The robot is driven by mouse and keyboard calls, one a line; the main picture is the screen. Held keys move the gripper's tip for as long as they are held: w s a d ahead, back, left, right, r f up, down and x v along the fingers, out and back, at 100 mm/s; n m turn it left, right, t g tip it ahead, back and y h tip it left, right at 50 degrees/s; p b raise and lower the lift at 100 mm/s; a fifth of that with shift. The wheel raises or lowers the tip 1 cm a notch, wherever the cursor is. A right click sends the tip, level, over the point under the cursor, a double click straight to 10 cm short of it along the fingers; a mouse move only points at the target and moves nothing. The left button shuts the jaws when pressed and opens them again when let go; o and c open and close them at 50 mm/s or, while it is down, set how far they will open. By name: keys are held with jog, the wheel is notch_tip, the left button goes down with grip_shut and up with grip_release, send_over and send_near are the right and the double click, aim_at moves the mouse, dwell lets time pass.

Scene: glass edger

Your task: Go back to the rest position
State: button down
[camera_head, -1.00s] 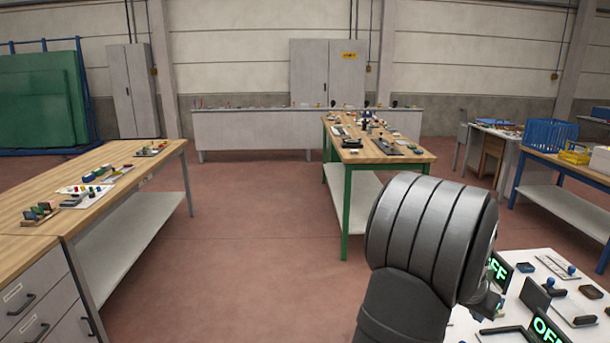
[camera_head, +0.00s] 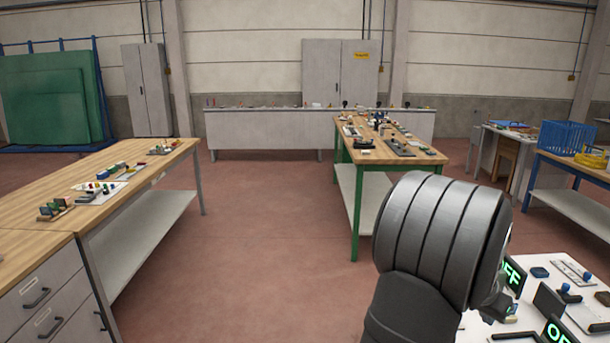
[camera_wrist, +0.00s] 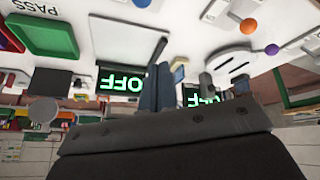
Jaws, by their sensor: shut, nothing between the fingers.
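My gripper (camera_wrist: 157,87) shows in the wrist view as two narrow blue-grey fingers side by side, shut with nothing between them. It hangs over a white work surface (camera_wrist: 295,12), which the wrist view shows upside down. In the head view my arm's thick dark grey wrist section fills the lower right and hides most of the gripper. Two dark displays with green OFF lettering stand near the gripper, one left of the fingers (camera_wrist: 125,83) and one to their right in the wrist view. I see no contact between the fingers and anything.
The white bench (camera_head: 475,330) carries displays, knobs and small dark parts close to my arm. A green-legged table (camera_head: 357,215) stands ahead, a long wooden bench (camera_head: 150,185) at left, a blue basket (camera_head: 567,137) at right. The red floor (camera_head: 250,260) between is clear.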

jog(key=shift+g+y, duration=0.3)
jog(key=shift+y, duration=0.6)
jog(key=d+f, duration=0.1)
jog(key=f, duration=0.1)
jog(key=d+f, duration=0.2)
jog(key=shift+s+d, duration=0.15)
jog(key=shift+s, duration=0.25)
jog(key=shift+s+d+f+y, duration=0.1)
jog(key=shift+d+f+y, duration=0.4)
jog(key=shift+f+y, duration=0.35)
jog(key=shift+d+f+y, duration=0.2)
jog(key=shift+f+y, duration=0.05)
jog(key=shift+w+d+f, duration=0.15)
jog(key=shift+w+d, duration=0.1)
jog(key=shift+w+d+r, duration=0.2)
jog(key=shift+d+r, duration=0.15)
jog(key=shift+r, duration=0.15)
jog(key=shift+w+d+r, duration=0.15)
jog(key=shift+d+r, duration=0.15)
jog(key=shift+r, duration=0.2)
notch_tip(320, 180, up, 8)
jog(key=s, duration=0.2)
jog(key=s+d+f+m+g+h, duration=0.1)
jog(key=s+d+f+m+h, duration=0.2)
jog(key=d, duration=0.6)
jog(key=shift+s+f+m+g, duration=0.3)
jog(key=shift+s+f+m, duration=0.4)
jog(key=shift+f+m, duration=0.9)
